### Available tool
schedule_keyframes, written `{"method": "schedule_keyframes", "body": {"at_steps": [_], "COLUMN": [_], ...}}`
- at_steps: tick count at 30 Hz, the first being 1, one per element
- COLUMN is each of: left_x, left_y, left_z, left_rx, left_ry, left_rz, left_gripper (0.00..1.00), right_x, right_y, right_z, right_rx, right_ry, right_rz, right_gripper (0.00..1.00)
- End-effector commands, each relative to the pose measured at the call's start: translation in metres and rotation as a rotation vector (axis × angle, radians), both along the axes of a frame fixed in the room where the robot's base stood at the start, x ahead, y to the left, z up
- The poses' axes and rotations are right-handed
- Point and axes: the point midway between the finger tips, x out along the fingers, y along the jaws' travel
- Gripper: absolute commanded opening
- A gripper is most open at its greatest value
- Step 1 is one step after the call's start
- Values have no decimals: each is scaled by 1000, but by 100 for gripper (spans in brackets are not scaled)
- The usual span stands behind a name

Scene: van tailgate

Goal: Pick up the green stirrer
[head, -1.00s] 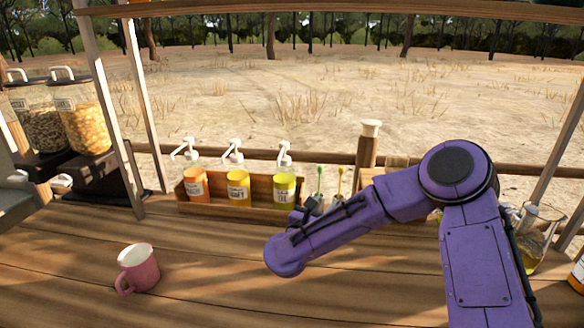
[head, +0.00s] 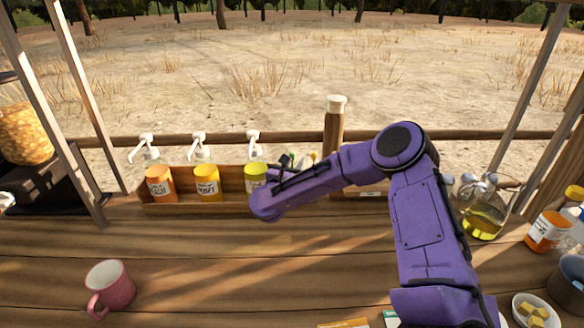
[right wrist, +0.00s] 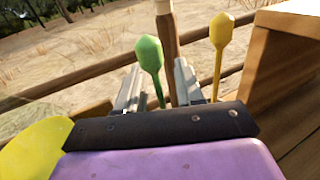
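The green stirrer (right wrist: 150,55) stands upright, slightly tilted, in the right wrist view. Its bulbous head rises above the fingers of my right gripper (right wrist: 158,84). The two grey fingers are apart, and the thin green stem shows in the gap between them, with room visible around it. The stem's lower end is hidden by the gripper body. In the head view my purple right arm covers most of the stirrer and gripper. A yellow stirrer (right wrist: 221,38) stands to the right, outside the fingers. My left gripper is not in view.
Orange (head: 160,184), amber (head: 207,182) and yellow-green (head: 256,175) pump bottles stand in a wooden rack left of the stirrers. A brown bottle (head: 333,130) stands behind. A pink mug (head: 115,285) is at front left. The counter's middle is clear.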

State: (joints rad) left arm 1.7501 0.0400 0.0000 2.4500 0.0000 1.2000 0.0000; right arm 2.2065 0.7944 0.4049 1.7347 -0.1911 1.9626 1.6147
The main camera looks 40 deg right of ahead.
Motion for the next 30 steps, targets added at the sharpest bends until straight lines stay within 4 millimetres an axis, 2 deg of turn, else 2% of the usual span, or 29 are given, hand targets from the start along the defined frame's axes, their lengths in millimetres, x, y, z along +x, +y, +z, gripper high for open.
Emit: {"method": "schedule_keyframes", "body": {"at_steps": [5, 6, 9, 22, 26, 30], "left_x": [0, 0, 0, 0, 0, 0], "left_y": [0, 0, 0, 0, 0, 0], "left_z": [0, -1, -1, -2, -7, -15], "left_rx": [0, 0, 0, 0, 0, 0], "left_ry": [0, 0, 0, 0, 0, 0], "left_rz": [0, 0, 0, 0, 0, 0], "left_gripper": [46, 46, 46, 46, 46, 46], "right_x": [0, 0, 0, 0, 0, 0], "right_y": [0, 0, 0, 0, 0, 0], "right_z": [-1, -1, -1, 3, 26, 61], "right_rx": [0, 0, 0, 1, 2, 2], "right_ry": [0, 0, 0, -2, -7, -7], "right_rz": [1, 1, 1, 1, 0, 1], "right_gripper": [37, 30, 0, 0, 0, 0]}}
